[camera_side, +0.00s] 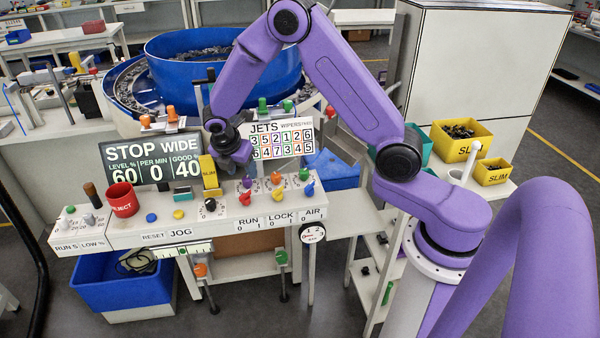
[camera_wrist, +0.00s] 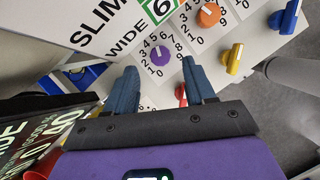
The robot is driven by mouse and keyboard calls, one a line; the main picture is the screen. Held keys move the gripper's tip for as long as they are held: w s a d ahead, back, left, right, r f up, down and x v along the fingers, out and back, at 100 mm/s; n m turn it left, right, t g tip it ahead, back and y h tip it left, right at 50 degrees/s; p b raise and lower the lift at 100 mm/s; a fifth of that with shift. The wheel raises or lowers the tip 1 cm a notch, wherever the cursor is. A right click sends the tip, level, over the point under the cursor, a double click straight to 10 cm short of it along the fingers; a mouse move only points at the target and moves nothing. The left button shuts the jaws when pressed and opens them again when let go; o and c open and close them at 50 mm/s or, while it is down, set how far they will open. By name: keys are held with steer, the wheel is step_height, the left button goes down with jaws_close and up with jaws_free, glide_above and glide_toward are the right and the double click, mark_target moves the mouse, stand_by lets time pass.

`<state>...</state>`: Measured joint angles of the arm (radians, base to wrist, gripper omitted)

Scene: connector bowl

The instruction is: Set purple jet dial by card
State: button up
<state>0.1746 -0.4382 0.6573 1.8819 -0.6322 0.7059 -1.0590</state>
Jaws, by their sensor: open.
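The purple dial (camera_wrist: 160,55) is on the white panel in the wrist view, ringed by printed digits. Its white mark points roughly toward 5 or 6, too small to be sure. My gripper (camera_wrist: 158,76) is open, its two fingers spread to either side just short of the dial. In the side view my gripper (camera_side: 236,160) hangs over the console, close to the purple dial (camera_side: 247,182). The JETS card (camera_side: 284,127) stands behind it with two rows of digits in coloured frames. In the wrist view a card (camera_wrist: 97,18) shows SLIM, WIDE and a green-framed 6.
An orange dial (camera_wrist: 208,15) sits right of the purple one, with blue (camera_wrist: 284,18), yellow (camera_wrist: 231,58) and red (camera_wrist: 181,95) knobs nearby. The screen (camera_side: 152,159) reads STOP WIDE. A yellow SLIM block (camera_side: 209,172) stands left of my gripper.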

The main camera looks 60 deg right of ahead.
mark_target(248, 179)
steer(key=v, duration=1.3)
steer(key=x, duration=1.7)
steer(key=shift+s+f, duration=0.1)
steer(key=shift+f, duration=0.25)
steer(key=shift+f+n, duration=0.15)
steer(key=shift+n, duration=0.25)
steer(key=n+t, duration=0.1)
steer(key=n, duration=0.1)
steer(key=n+y, duration=0.1)
steer(key=n, duration=0.2)
steer(key=shift+s+d+t, duration=0.15)
steer(key=shift+s+t, duration=0.05)
steer(key=shift+t, duration=0.2)
steer(key=v, duration=1.8)
steer(key=s+a+m+g+y, duration=0.1)
steer(key=s+m, duration=0.8)
steer(key=s, duration=0.9)
steer(key=shift+s+a+r+y, duration=0.4)
steer(key=shift+a+y, duration=0.5)
steer(key=shift+a, duration=0.4)
